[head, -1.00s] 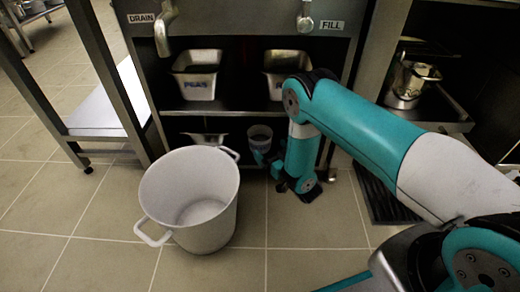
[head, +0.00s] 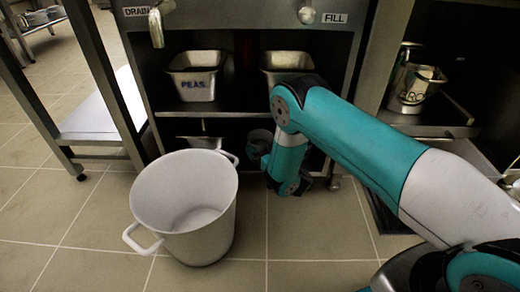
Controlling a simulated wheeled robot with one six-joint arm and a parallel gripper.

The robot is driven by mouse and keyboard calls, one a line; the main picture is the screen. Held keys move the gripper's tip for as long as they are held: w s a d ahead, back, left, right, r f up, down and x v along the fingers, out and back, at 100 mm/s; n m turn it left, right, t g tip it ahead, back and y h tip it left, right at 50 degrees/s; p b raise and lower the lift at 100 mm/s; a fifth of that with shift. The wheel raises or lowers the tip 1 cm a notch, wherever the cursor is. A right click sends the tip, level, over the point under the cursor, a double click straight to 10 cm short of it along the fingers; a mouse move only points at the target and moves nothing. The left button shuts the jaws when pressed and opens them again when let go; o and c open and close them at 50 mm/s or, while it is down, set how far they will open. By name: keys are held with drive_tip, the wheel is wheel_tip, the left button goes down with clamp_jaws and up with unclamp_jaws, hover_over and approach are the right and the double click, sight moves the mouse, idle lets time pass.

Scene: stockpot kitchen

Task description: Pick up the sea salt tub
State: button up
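A small round grey tub (head: 259,138) shows at the lower shelf opening, just left of my forearm. It may be the sea salt tub, but I can read no label on it. My arm reaches down beside it from the right. The end of my arm, with my gripper (head: 264,160), is low in front of the lower shelf and close to the tub. The fingers are small, dark and partly hidden by my arm. I cannot tell whether they are open or touch the tub.
A large white stockpot (head: 188,222) stands on the floor left of my arm. A bin labelled PEAS (head: 197,82) and another metal bin (head: 287,62) sit on the shelf above. A metal container (head: 414,88) stands at right.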

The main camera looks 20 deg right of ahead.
drive_tip(key=c, duration=0.5)
drive_tip(key=shift+r, duration=0.1)
drive_tip(key=shift+r+p, duration=0.9)
drive_tip(key=shift+p, duration=0.2)
drive_tip(key=shift+s+d+f, duration=0.1)
drive_tip(key=shift+s+d, duration=0.05)
drive_tip(key=shift+s, duration=0.15)
drive_tip(key=p+v, duration=1)
drive_tip(key=p, duration=0.1)
drive_tip(key=p+v, duration=0.5)
drive_tip(key=shift+r, duration=0.35)
drive_tip(key=p, duration=0.1)
drive_tip(key=s+p, duration=0.2)
drive_tip(key=p, duration=0.1)
drive_tip(key=shift+s+d+f, duration=0.15)
drive_tip(key=shift+d+f, duration=0.15)
drive_tip(key=shift+f, duration=0.1)
